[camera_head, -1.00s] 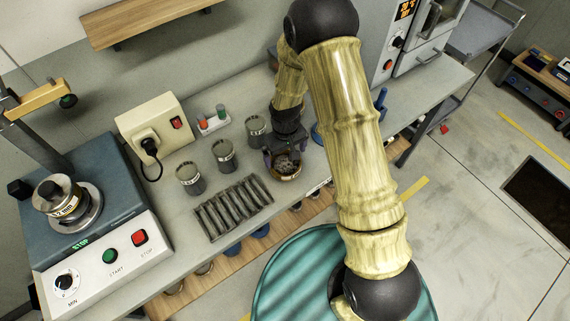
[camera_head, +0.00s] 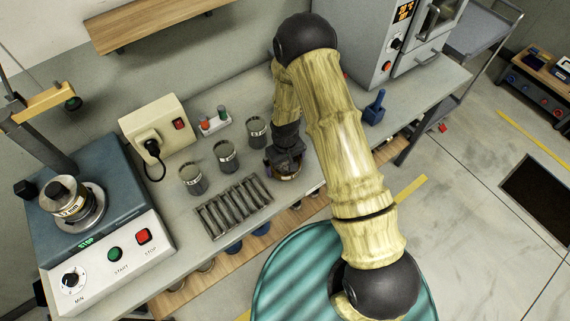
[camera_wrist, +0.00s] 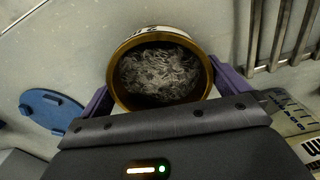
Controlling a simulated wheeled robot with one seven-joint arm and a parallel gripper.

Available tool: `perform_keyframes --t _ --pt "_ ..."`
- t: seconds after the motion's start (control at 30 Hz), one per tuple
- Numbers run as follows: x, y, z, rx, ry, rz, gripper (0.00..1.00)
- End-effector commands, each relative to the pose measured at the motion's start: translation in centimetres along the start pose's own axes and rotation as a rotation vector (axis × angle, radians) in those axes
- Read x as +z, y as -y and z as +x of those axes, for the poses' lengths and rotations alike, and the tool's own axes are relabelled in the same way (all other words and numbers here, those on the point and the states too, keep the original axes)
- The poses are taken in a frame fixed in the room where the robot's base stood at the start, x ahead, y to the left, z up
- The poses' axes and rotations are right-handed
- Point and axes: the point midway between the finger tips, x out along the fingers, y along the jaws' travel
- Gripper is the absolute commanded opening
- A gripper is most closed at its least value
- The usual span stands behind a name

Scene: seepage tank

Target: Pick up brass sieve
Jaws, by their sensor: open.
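The brass sieve (camera_wrist: 158,28) is a round cup with a gold rim and a grey, wire-like mass inside. In the wrist view it sits between the two purple fingers of my gripper (camera_wrist: 160,85), near the bench surface. The fingers are open, one on each side of the rim; I cannot tell whether either touches it. In the head view the sieve (camera_head: 287,173) shows only partly under my gripper (camera_head: 284,160), at the front of the bench. My gripper body hides part of it.
A slotted metal rack (camera_head: 234,207) lies just left of the sieve. Several grey metal cups (camera_head: 225,156) stand behind the rack. A blue disc (camera_wrist: 52,110) lies left of the gripper in the wrist view. A blue-handled tool (camera_head: 375,107) stands farther right on the bench (camera_head: 330,140).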

Motion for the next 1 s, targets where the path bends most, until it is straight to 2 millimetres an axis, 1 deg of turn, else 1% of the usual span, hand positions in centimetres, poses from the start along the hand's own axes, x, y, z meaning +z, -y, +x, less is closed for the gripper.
perform_keyframes --t 0.47,0.53,0.67,1.0 --pt "-0.01 0.01 0.01 0.0 0.0 0.0 1.0" --pt "-0.01 0.01 0.01 0.0 0.0 0.0 0.9" --pt "-0.01 0.01 0.0 0.0 0.0 0.0 0.65" --pt "-0.07 0.0 -0.32 0.0 -0.001 0.0 0.65"
